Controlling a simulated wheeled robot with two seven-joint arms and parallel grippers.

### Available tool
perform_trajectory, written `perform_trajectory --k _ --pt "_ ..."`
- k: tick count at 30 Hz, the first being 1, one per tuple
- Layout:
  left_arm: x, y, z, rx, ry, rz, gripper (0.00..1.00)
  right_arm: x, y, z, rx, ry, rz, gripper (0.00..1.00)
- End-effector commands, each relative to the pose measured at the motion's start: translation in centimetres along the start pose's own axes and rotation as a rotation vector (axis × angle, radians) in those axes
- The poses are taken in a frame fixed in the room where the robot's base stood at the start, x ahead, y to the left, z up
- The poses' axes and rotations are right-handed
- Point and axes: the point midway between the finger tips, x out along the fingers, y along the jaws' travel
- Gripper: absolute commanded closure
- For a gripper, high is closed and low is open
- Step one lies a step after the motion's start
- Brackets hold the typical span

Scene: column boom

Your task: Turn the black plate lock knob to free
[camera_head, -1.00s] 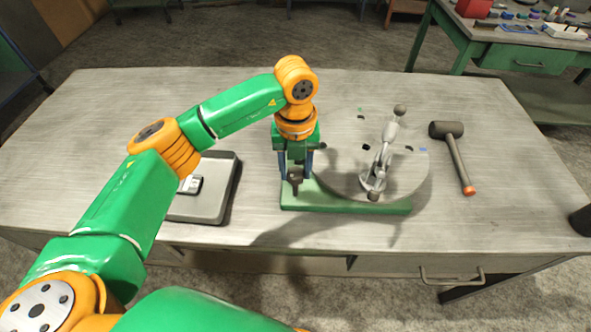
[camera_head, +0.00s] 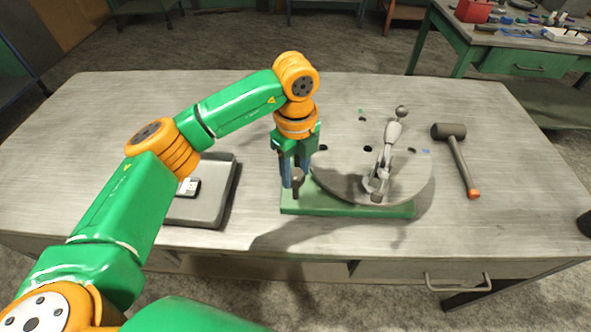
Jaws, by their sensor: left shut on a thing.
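My left gripper (camera_head: 295,172) points down at the left end of a green base (camera_head: 345,205). It is shut on a dark knob (camera_head: 297,181), the black plate lock knob as far as I can tell. The fingers and wrist hide part of the knob, so its turn angle cannot be read. A round grey plate (camera_head: 345,170) lies on the green base, just right of the gripper. A silver toggle clamp (camera_head: 385,160) with dark ends stands on the plate.
A grey tray (camera_head: 210,205) with a small white-and-black item lies left of the base, below my left arm. A mallet (camera_head: 458,155) lies to the right. The table (camera_head: 110,110) is clear at back left.

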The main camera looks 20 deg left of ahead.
Motion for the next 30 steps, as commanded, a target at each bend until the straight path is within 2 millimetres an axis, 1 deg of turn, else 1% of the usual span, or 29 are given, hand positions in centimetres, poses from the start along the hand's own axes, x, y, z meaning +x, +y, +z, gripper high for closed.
perform_trajectory --k 17,18,20,21,28,30 --pt "-0.19 -0.10 0.07 -0.029 -0.002 -0.006 1.00 0.02 -0.03 -0.01 0.000 0.000 0.000 0.15" --pt "-0.19 -0.10 0.06 -0.028 -0.002 -0.006 0.45 0.02 -0.03 -0.01 0.000 0.000 0.000 0.15" --pt "-0.17 -0.09 0.05 -0.028 -0.001 -0.005 0.29 0.02 -0.03 -0.01 0.000 0.000 -0.001 0.15" --pt "-0.15 -0.08 0.05 -0.028 -0.001 -0.004 0.23 0.02 -0.03 -0.01 0.000 0.000 0.000 0.15" --pt "-0.08 -0.04 0.02 -0.026 -0.001 -0.002 0.23 0.05 -0.03 -0.01 0.000 0.000 -0.001 0.15" --pt "-0.33 -0.09 0.04 -0.027 -0.001 -0.004 0.23 0.20 -0.03 0.01 0.000 0.000 0.000 0.15"
